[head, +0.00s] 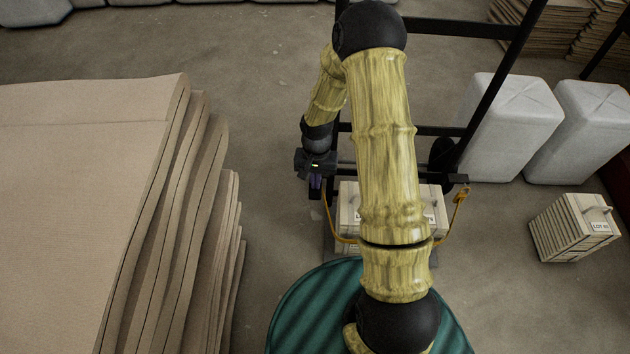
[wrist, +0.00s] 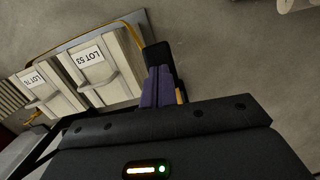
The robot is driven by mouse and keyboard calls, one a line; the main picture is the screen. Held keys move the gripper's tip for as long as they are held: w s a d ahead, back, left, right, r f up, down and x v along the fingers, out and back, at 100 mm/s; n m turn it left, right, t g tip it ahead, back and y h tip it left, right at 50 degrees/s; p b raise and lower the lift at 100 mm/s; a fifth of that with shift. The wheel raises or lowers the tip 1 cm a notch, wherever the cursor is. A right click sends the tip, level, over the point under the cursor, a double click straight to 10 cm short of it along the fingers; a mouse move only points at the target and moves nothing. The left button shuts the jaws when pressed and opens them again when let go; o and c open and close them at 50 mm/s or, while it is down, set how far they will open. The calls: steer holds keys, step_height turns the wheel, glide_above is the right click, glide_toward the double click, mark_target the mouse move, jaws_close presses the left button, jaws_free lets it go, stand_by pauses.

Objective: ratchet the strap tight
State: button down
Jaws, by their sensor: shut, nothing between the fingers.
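My gripper (head: 316,185) is shut and empty, pointing down at the left end of a black hand truck (head: 425,130). Its purple fingers (wrist: 158,88) are together in the wrist view. A dark block (wrist: 156,55) lies right at the fingertips; I cannot tell whether they touch it or whether it is the ratchet. An orange strap (head: 335,228) hangs in a loose curve from beside my gripper, runs low in front of pale crates (head: 349,205), and rises to a hook-like end (head: 460,195) at the right. It also shows in the wrist view (wrist: 132,32). My arm hides its middle.
A stack of brown sheets (head: 90,200) fills the left. A teal round surface (head: 310,310) is in front. Another crate (head: 575,228) and wrapped white blocks (head: 510,125) stand at the right. Floor left of my gripper is clear.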

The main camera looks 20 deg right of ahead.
steer(key=shift+w+d+r+p, duration=0.2)
steer(key=shift+w+r+p, duration=0.1)
steer(key=shift+w+p, duration=0.25)
steer(key=shift+w+d+r+p, duration=0.2)
steer(key=shift+w+r+p, duration=0.1)
steer(key=shift+w+p, duration=0.2)
steer(key=shift+w+d, duration=0.2)
steer(key=shift+w, duration=0.15)
steer(key=shift+f, duration=0.15)
step_height(320, 180, up, 18)
steer(key=w+p, duration=0.1)
steer(key=p, duration=0.6)
steer(key=shift+w+d+f, duration=0.25)
steer(key=shift+w+d, duration=0.05)
steer(key=shift+d, duration=0.05)
